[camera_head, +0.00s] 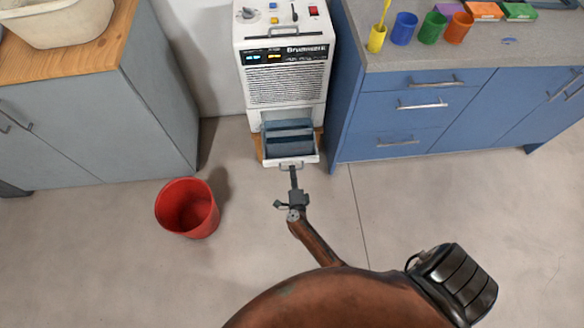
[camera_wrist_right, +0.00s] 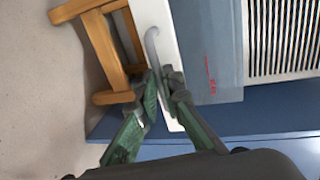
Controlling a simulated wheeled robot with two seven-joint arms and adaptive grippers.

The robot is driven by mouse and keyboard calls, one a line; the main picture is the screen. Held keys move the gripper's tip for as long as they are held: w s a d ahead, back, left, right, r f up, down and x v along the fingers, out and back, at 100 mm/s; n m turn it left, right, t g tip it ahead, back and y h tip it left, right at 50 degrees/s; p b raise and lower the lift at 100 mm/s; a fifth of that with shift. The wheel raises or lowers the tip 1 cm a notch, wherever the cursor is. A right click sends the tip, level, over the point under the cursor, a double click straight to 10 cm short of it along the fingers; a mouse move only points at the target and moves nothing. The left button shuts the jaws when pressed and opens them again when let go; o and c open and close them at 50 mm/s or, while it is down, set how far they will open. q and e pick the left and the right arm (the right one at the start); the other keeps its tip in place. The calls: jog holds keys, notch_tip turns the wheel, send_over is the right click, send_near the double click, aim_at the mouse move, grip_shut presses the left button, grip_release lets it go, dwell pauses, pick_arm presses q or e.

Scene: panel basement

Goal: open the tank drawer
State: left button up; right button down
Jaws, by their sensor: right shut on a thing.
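The white dehumidifier (camera_head: 285,55) stands between the cabinets. Its tank drawer (camera_head: 311,159) sticks out at the bottom front, with the bluish tank (camera_head: 290,140) showing inside it. The drawer's grey handle (camera_head: 280,165) is on its white front. My right gripper (camera_head: 293,172) is at the handle. In the right wrist view, my right gripper (camera_wrist_right: 163,88) is shut on one end part of the curved handle (camera_wrist_right: 151,42), beside the white drawer front (camera_wrist_right: 165,15). The translucent tank (camera_wrist_right: 205,50) shows beyond it, with a red mark. My left gripper is not in view.
A red bucket (camera_head: 188,207) stands on the floor to the left of my right arm. A wooden stand (camera_wrist_right: 110,45) is under the dehumidifier. Grey cabinet (camera_head: 100,120) is left, blue cabinet (camera_head: 400,125) close on the right.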

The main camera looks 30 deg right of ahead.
jog(key=shift+s+a+f, duration=0.2)
jog(key=shift+s, duration=0.05)
